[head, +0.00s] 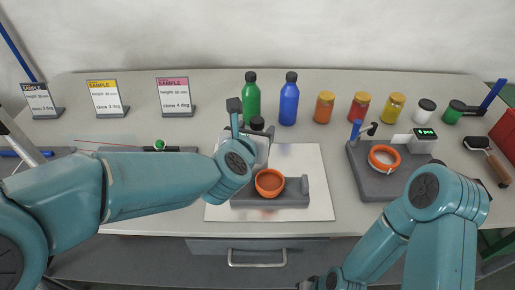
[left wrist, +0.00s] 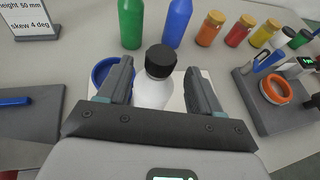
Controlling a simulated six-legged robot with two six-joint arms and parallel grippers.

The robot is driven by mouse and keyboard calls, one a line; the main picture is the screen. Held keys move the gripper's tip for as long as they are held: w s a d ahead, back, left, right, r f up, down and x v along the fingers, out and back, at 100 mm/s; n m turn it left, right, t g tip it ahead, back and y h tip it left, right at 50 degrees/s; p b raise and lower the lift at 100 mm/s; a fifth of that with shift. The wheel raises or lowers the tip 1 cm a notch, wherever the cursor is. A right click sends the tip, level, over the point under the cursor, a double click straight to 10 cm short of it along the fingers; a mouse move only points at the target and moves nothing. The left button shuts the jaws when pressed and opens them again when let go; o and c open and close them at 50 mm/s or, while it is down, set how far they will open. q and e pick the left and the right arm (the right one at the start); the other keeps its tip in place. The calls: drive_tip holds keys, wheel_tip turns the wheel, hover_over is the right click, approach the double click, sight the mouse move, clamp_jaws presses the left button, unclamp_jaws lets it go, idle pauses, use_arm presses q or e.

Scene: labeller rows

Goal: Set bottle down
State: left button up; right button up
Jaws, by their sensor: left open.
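A white bottle with a black cap (left wrist: 158,75) stands upright between the fingers of my left gripper (left wrist: 158,88) in the left wrist view. The fingers are open, one on each side of the bottle, with a visible gap at least on the right. In the head view the black cap (head: 257,123) shows beside my left gripper (head: 250,125), and my arm hides most of the bottle. What its base rests on is hidden. My right arm reaches down to the bottom edge of the head view, where only a dark part of its end shows.
A grey fixture with an orange cup (head: 270,182) sits on a white sheet (head: 311,165). Green (head: 251,100) and blue (head: 289,100) bottles and several jars stand behind. A grey stand with an orange ring (head: 384,158) is at right. Sample cards (head: 175,96) stand at back left.

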use_arm(q)
drive_tip(key=shift+x, duration=1.45)
clamp_jaws()
drive_tip(key=shift+r, duration=0.1)
